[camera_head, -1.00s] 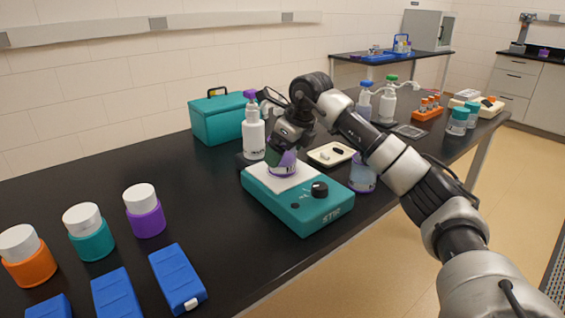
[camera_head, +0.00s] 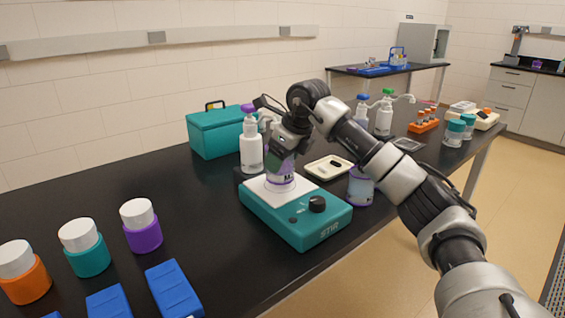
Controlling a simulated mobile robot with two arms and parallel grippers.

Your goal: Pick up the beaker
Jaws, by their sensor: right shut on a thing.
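A clear beaker with purple at its rim and base (camera_head: 280,178) is at the white top plate of a teal stirrer (camera_head: 305,227) marked STIR. My right gripper (camera_head: 282,152) comes down over the beaker from above and is shut on its upper part. The gripper hides much of the beaker's top. I cannot tell whether the beaker's base touches the plate or is slightly above it. My left gripper is not in view.
A second beaker (camera_head: 361,188) stands right of the stirrer. Capped jars (camera_head: 141,226) and blue cases (camera_head: 174,287) are at left. The dark bench between is clear.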

